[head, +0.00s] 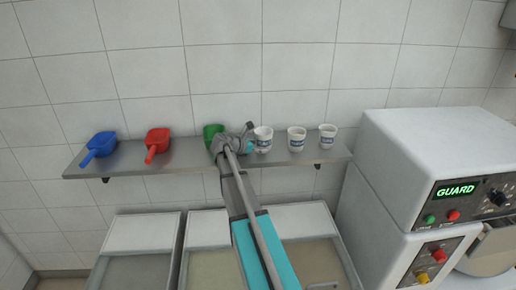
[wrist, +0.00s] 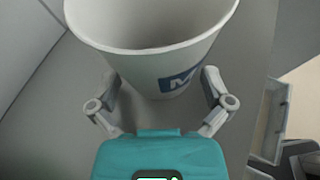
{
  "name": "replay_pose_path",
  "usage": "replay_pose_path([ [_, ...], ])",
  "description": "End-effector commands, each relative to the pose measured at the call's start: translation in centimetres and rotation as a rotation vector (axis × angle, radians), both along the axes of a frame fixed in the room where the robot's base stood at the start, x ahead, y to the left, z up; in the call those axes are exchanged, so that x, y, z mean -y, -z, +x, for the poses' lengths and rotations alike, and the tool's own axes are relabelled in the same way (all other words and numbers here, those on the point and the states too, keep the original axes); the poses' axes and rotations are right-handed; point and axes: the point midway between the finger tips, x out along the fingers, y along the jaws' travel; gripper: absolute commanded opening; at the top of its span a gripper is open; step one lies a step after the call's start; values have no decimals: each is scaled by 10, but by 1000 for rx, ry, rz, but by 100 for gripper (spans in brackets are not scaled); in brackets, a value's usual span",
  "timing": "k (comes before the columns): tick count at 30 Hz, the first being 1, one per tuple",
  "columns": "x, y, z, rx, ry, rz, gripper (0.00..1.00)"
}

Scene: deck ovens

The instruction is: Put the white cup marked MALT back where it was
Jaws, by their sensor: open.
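A white cup (wrist: 150,60) with a blue label starting with "M" fills the upper middle of the wrist view; the rest of its marking is out of sight. It appears upright on the grey shelf. My open gripper (wrist: 160,92) has one finger on each side of its lower part; I cannot tell whether they touch it. In the head view my gripper (head: 248,136) is at the shelf, beside the leftmost white cup (head: 264,141). Two more white cups with blue labels, a middle one (head: 297,139) and a right one (head: 327,136), stand farther right; their words are too small to read.
The wall shelf (head: 122,160) also holds a blue scoop (head: 101,146), a red scoop (head: 157,143) and a green scoop (head: 211,133), the last partly behind my gripper. A white machine (head: 430,150) with a lit GUARD display stands right of the shelf. Bins are below.

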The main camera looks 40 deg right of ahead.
Motion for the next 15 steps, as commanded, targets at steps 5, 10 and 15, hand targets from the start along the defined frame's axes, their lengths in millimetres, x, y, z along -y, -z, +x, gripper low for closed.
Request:
replay_pose_path([
  [5, 0, -1, 0, 0, 0, 0, 100],
  [10, -5, -7, 0, -1, -1, 0, 100],
  [15, -23, -15, 1, -1, -1, 0, 100],
])
